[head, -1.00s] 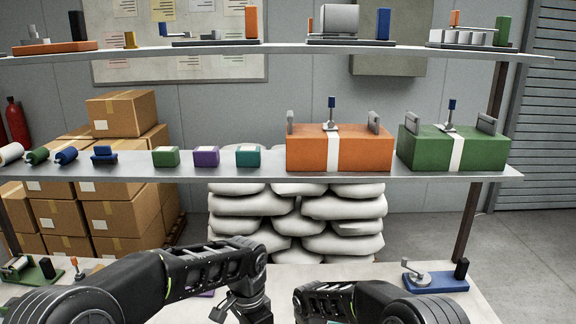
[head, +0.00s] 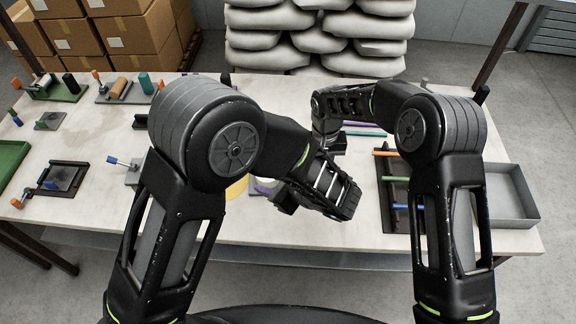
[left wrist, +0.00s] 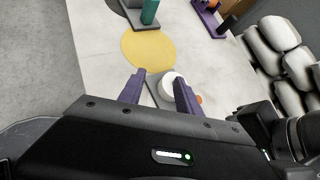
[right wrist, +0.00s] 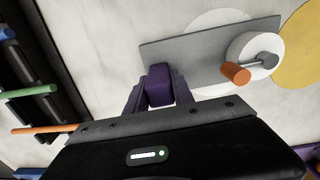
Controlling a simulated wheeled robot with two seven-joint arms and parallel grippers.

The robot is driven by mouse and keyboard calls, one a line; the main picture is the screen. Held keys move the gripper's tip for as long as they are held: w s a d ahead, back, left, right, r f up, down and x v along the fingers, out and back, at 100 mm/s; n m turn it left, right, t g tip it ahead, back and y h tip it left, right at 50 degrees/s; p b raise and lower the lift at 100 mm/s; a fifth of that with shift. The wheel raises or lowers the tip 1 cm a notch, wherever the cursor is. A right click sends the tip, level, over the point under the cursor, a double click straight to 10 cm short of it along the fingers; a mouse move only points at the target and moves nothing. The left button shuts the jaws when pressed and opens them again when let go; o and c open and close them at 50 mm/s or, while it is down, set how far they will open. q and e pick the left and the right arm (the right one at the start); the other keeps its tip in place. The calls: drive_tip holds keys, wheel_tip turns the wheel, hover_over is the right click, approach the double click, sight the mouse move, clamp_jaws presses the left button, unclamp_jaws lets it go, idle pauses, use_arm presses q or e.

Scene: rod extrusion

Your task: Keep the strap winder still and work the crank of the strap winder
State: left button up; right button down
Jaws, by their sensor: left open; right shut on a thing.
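The strap winder has a grey base plate (right wrist: 190,55), a white drum (right wrist: 262,52), a crank with an orange knob (right wrist: 236,73) and a purple block (right wrist: 160,84) at the other end. My right gripper (right wrist: 160,90) is shut on the purple block. My left gripper (left wrist: 159,76) is open, with the white drum (left wrist: 172,83) showing just beyond and between its fingertips. The orange knob (left wrist: 199,99) peeks out beside one left finger, apart from the gap between the fingers. In the head view my arms hide most of the winder.
A yellow disc (head: 237,188) lies left of the winder. A dark rack with coloured rods (head: 392,168) and a grey tray (head: 510,197) lie to the right. Other small devices, such as one with a blue knob (head: 112,160), stand left. Bare tabletop (head: 300,232) lies in front.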

use_arm(q)
drive_tip(key=s+d+m+t+h, duration=0.2)
drive_tip(key=d+m+t+h, duration=0.2)
drive_tip(key=m, duration=0.5)
drive_tip(key=d+t, duration=0.2)
drive_tip(key=d, duration=0.1)
drive_tip(key=shift+s+f, duration=0.25)
drive_tip(key=shift+f, duration=0.1)
drive_tip(key=shift+w, duration=0.1)
drive_tip(key=x, duration=1.2)
drive_tip(key=shift+d, duration=0.2)
drive_tip(key=shift+c, duration=0.3)
clamp_jaws()
